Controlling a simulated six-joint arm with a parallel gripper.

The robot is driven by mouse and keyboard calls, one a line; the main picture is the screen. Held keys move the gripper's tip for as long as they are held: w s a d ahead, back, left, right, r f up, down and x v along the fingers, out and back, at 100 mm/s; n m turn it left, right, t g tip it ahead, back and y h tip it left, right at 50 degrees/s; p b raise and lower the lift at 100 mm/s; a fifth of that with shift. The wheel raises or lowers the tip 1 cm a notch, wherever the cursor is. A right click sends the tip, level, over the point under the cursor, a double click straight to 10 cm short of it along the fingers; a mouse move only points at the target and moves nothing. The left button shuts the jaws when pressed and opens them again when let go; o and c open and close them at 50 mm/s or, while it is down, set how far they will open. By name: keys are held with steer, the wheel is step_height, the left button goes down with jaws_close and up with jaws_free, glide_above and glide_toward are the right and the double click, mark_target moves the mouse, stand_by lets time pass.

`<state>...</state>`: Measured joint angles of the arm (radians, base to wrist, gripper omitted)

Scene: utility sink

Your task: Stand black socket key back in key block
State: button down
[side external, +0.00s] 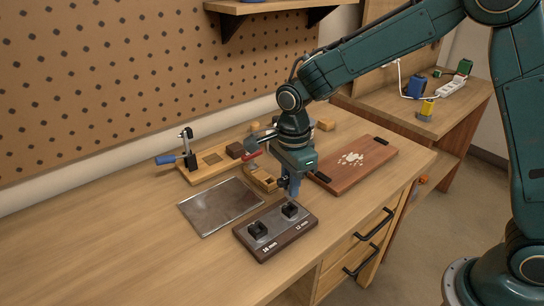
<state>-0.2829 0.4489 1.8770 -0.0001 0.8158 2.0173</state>
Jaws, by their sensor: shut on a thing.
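The key block (247,240) is a dark brown board with a grey top on the workbench. It carries two raised black square seats, one at the left (257,230) and one at the right (290,209), with size labels in front. My gripper (289,190) points down over the right seat, shut on the black socket key (283,181). Only a small dark part of the key shows beside the blue fingers; the rest is hidden. The key's lower end is at or just above the right seat; I cannot tell whether it is inside.
A metal plate (220,205) lies left of the block. A wooden fixture with a toggle clamp (187,150) and wooden blocks (262,177) stand behind. A brown board with pale bits (350,170) lies right. The left front bench is clear.

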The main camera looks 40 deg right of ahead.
steer(key=w+d+r+n, duration=0.1)
steer(key=w, duration=0.5)
steer(key=w+d+r, duration=0.2)
steer(key=w, duration=0.4)
steer(key=shift+d+n, duration=0.3)
steer(key=shift+n, duration=0.1)
steer(key=shift+f, duration=0.3)
steer(key=shift+f, duration=2.65)
steer(key=shift+f, duration=1.5)
steer(key=c, duration=1.3)
jaws_free()
steer(key=shift+r, duration=0.1)
step_height(320, 180, up, 14)
